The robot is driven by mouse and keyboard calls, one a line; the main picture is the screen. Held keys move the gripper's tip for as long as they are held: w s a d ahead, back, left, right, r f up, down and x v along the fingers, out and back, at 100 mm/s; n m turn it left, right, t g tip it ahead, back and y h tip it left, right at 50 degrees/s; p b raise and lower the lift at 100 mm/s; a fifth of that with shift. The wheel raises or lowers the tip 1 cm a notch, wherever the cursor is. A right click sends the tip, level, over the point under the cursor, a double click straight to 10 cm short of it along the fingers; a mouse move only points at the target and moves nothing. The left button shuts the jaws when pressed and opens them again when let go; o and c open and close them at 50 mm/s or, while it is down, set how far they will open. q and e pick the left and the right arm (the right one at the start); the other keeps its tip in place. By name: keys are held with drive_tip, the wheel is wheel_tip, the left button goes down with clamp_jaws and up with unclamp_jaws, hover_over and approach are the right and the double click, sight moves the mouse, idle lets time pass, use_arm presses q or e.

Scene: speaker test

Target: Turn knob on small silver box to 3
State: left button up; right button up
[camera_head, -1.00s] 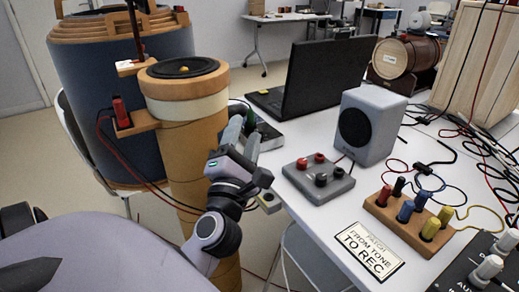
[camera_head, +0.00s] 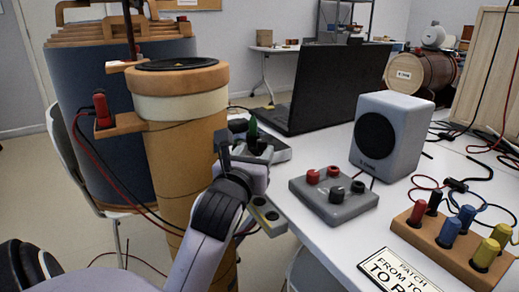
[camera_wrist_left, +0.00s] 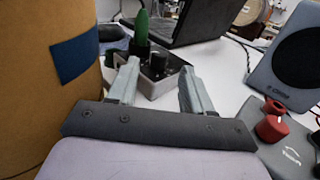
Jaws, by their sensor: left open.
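A small silver box (camera_wrist_left: 158,92) with a black knob (camera_wrist_left: 157,66) on top shows in the left wrist view, between and beyond my fingers. A green upright piece (camera_wrist_left: 140,27) stands at the knob's left. In the head view the silver box (camera_head: 280,150) sits at the table's left edge, partly hidden by my gripper. My left gripper (camera_head: 244,150) is open, and it also shows in the left wrist view (camera_wrist_left: 160,72) with its fingers on either side of the knob in the picture. Contact cannot be told. My right gripper is not in view.
A black laptop (camera_head: 325,85) stands behind the box. A grey terminal box (camera_head: 325,205) and a grey speaker (camera_head: 392,135) stand to its right. A tall cardboard-coloured cylinder (camera_head: 185,160) stands close at my arm's left. Cables lie at the table's right.

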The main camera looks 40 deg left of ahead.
sight(260, 144)
use_arm(q)
drive_tip(key=shift+b+x, duration=0.3)
drive_tip(key=shift+x, duration=1.7)
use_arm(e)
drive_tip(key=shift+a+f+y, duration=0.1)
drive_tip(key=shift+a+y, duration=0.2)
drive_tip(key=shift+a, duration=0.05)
